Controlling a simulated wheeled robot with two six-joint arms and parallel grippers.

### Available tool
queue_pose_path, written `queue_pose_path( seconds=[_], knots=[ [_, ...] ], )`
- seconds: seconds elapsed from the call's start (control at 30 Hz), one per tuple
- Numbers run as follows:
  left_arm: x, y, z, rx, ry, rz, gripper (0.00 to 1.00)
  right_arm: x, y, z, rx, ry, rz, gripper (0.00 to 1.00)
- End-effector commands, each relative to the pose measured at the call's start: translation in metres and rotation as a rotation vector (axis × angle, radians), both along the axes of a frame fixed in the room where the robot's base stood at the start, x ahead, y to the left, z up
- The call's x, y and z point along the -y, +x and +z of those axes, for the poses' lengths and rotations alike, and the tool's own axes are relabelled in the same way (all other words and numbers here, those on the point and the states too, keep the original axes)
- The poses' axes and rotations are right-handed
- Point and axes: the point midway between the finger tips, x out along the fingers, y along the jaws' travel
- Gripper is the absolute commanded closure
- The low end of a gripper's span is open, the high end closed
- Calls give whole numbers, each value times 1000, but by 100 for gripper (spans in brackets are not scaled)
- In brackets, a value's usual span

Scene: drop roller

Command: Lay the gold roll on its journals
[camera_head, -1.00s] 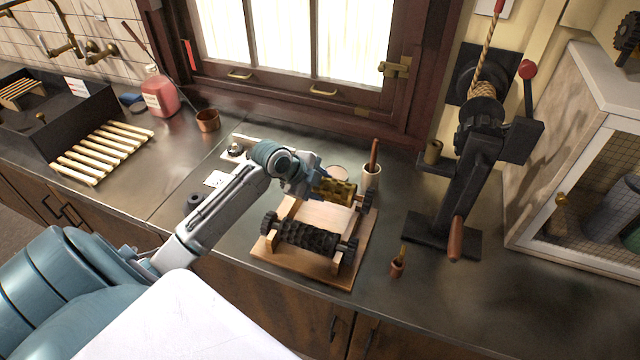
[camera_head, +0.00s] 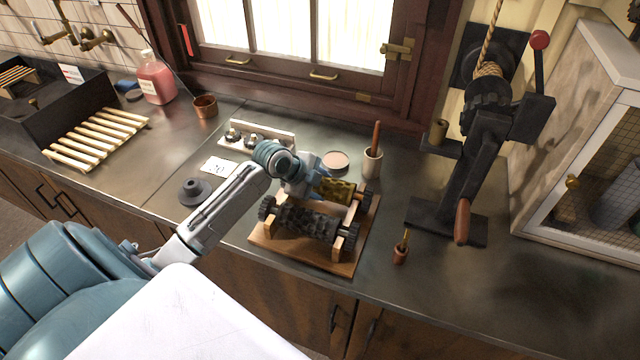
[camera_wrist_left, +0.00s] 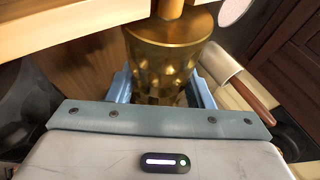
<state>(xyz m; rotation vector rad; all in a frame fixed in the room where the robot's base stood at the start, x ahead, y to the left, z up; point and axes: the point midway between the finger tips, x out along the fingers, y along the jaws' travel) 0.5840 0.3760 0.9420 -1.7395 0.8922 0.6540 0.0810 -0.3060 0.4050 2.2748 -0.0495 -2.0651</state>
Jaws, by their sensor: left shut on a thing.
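The gold roll (camera_head: 337,188) is a patterned brass-coloured cylinder with a dark gear at its right end. My left gripper (camera_head: 314,190) is shut on it from the left; in the left wrist view the gold roll (camera_wrist_left: 165,62) lies between the blue fingers (camera_wrist_left: 162,90). The roll is over the back part of the wooden stand (camera_head: 275,254), behind the dark studded roll (camera_head: 306,222), which rests across the front posts. I cannot tell whether the gold roll touches its supports; my gripper hides its left end. My right gripper is out of view.
A dark round piece (camera_head: 194,191) lies left of my forearm. The counter's right front is clear.

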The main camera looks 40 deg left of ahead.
Motion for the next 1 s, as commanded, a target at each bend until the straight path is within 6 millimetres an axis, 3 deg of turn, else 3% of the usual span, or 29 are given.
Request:
queue_pose_path(
  seconds=[0.1,0.13,0.23,0.63,1.0],
  knots=[
    [1,1,3,6,0,-1,100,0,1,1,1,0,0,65],
    [0,1,3,6,0,-1,47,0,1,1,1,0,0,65],
    [0,1,2,4,0,0,28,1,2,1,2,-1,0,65],
    [-3,-3,2,-3,2,2,28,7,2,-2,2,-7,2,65],
    [-15,-33,42,1,7,-2,28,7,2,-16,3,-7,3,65]
  ],
)
